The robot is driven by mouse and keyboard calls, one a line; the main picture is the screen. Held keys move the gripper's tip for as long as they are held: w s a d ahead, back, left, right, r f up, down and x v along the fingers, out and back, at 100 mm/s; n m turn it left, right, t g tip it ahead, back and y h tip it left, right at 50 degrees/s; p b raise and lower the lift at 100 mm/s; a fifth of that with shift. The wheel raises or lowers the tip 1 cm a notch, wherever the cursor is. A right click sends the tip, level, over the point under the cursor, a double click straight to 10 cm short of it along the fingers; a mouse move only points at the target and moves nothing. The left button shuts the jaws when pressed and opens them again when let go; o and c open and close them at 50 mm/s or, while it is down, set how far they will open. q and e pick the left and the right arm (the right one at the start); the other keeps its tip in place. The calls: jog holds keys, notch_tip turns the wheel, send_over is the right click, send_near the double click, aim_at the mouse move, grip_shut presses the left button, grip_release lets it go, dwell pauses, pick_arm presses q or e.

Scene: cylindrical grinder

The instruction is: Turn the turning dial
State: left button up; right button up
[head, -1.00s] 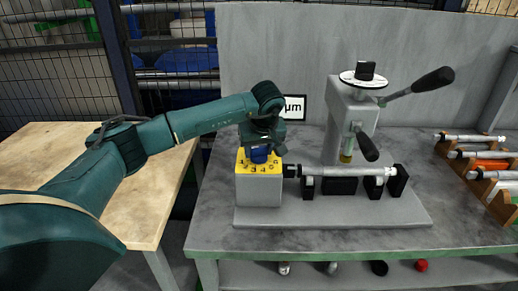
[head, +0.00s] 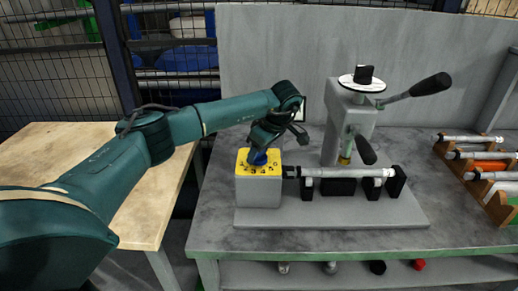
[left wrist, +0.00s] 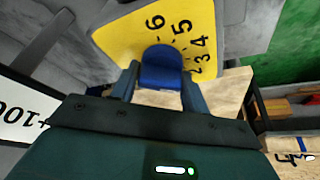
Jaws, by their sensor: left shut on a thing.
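The turning dial is a blue knob (head: 258,156) on a yellow numbered face (head: 262,169) on top of a grey block at the left end of the grinder. My left gripper (head: 260,145) reaches it from above and is shut on the knob. In the left wrist view the blue knob (left wrist: 161,68) sits between the two fingers (left wrist: 161,90), with the numbers 2 to 6 visible on the yellow face (left wrist: 120,38). The gripper hides part of the dial in the head view. My right gripper is not in view.
The grinder's shaft (head: 345,172) extends right of the dial block. A column with a black lever (head: 430,84) and a round top dial (head: 362,82) stands behind it. A wooden rack (head: 490,205) with several rods is at the right. A wooden table (head: 110,185) is at the left.

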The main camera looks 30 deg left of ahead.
pick_arm(q)
jog(key=shift+n+g, duration=0.8)
jog(key=shift+n, duration=1.1)
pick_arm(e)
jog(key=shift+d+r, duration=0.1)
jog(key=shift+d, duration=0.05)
pick_arm(q)
jog(key=o, duration=0.9)
jog(key=shift+o, duration=0.2)
jog(key=v, duration=1.3)
jog(key=shift+r+b, duration=0.15)
jog(key=shift+b, duration=0.3)
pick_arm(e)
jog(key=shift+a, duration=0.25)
pick_arm(q)
jog(key=shift+a, duration=0.15)
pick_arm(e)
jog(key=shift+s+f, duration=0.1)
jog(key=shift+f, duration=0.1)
